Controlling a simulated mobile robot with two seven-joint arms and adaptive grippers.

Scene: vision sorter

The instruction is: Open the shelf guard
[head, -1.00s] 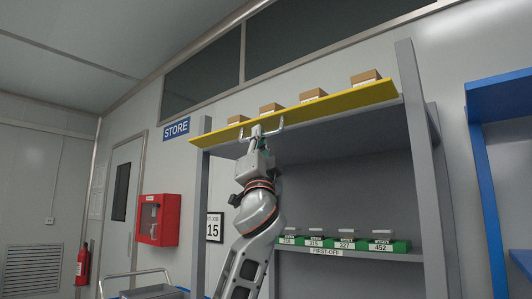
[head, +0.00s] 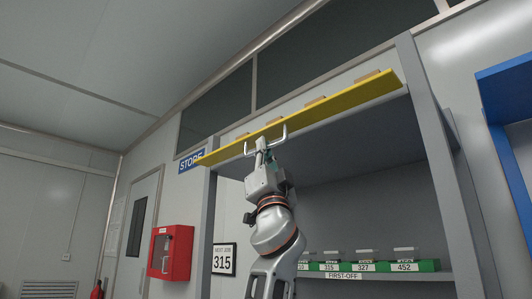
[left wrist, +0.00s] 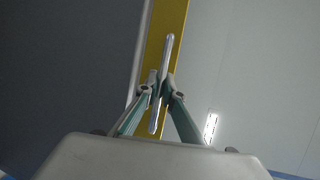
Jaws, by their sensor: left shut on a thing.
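The shelf guard (head: 330,109) is a long yellow board along the front of the top shelf in the head view. It also shows as a yellow strip in the left wrist view (left wrist: 178,22). A silver bracket-shaped handle (head: 284,134) sticks out from the guard's face; in the left wrist view the handle (left wrist: 168,48) runs lengthwise between the fingers. My left gripper (head: 262,146) is shut on this handle from below, its two fingers (left wrist: 162,92) on either side of the bar. My right gripper is not in view.
Cardboard boxes (head: 367,75) stand behind the guard, only their tops showing. Grey posts (head: 436,150) flank the shelving. A red wall box (head: 171,252) is at left, a blue rack (head: 512,175) at right.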

